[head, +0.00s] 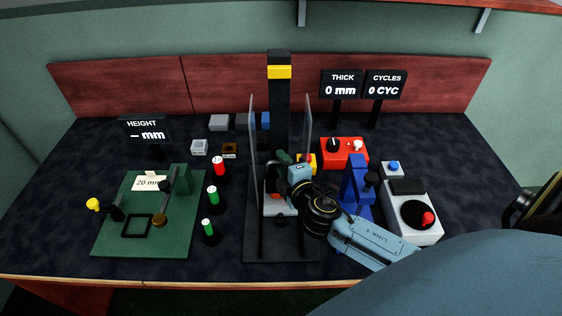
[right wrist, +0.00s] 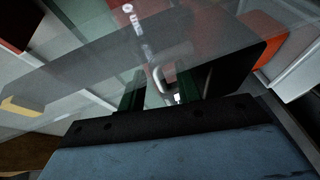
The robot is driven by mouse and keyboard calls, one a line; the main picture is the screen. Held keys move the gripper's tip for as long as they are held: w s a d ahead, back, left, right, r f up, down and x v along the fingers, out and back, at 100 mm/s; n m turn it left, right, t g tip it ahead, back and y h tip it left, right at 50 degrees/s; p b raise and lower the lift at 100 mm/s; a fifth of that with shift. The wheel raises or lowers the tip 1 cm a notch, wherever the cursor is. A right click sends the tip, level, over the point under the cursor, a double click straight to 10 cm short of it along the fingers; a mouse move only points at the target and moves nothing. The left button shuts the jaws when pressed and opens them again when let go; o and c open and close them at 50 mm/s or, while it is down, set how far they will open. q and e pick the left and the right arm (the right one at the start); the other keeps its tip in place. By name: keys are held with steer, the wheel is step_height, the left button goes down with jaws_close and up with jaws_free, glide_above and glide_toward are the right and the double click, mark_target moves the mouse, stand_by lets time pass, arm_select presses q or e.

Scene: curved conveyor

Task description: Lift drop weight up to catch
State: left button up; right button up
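A black drop tower (head: 280,110) with a yellow band (head: 279,72) near its top stands at the table's middle, between two clear side panels (head: 307,125). My right gripper (head: 284,160) is inside, low in front of the tower. I cannot make out the drop weight for certain; the gripper and wrist cover that part. In the right wrist view the two dark green fingers (right wrist: 170,92) stand apart, with a bent metal piece (right wrist: 158,75) showing between them; I cannot tell whether they touch it. My left gripper is not in view.
A blue fixture (head: 357,190), a red box (head: 345,150) and a grey unit (head: 425,237) are on the right. The clear panels hem in the gripper.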

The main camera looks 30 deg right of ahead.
steer(key=shift+w+d+f, duration=0.1)
steer(key=shift+w, duration=0.55)
jaws_close()
